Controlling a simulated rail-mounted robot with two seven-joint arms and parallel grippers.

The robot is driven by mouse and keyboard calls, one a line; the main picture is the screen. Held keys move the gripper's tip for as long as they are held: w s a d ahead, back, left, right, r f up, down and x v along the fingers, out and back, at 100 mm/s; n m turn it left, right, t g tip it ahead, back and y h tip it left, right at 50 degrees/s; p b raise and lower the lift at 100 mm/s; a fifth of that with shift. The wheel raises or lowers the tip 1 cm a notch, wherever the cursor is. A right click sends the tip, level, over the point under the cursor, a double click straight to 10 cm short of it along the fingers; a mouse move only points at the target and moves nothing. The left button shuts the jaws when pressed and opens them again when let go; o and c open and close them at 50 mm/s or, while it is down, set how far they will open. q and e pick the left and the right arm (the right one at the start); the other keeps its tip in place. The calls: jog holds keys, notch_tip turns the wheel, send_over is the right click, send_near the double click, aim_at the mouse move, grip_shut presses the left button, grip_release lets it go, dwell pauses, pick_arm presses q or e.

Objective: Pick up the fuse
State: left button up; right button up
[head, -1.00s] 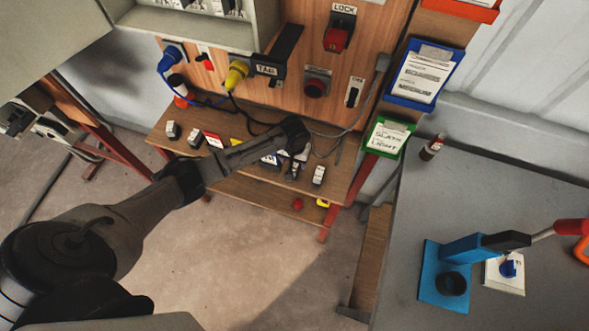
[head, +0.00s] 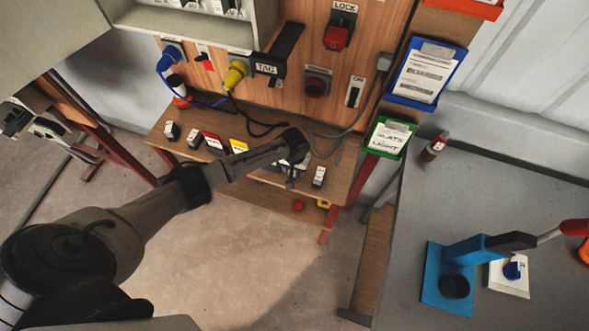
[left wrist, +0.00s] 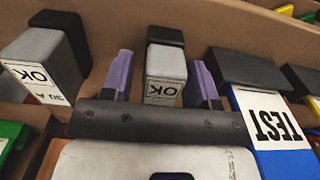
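A grey fuse block with a black end and a white OK label (left wrist: 165,72) stands between the purple fingers of my left gripper (left wrist: 164,82) in the left wrist view. Gaps show on both sides of it, so the gripper is open around it and not clamped. In the head view my left gripper (head: 291,178) is over the shelf and hides most of this fuse. A similar fuse labelled 30 A OK (left wrist: 45,70) is at the left in the wrist view; one stands right of the gripper in the head view (head: 319,176).
A blue block labelled TEST (left wrist: 268,115) is close beside the right finger in the wrist view. Several other blocks, including a yellow one (head: 238,146), stand on the wooden shelf (head: 345,172). Cables hang behind the gripper. A grey table (head: 480,200) is at right.

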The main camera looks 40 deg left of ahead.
pick_arm(q)
jog(key=c, duration=0.9)
jog(key=shift+r, duration=0.1)
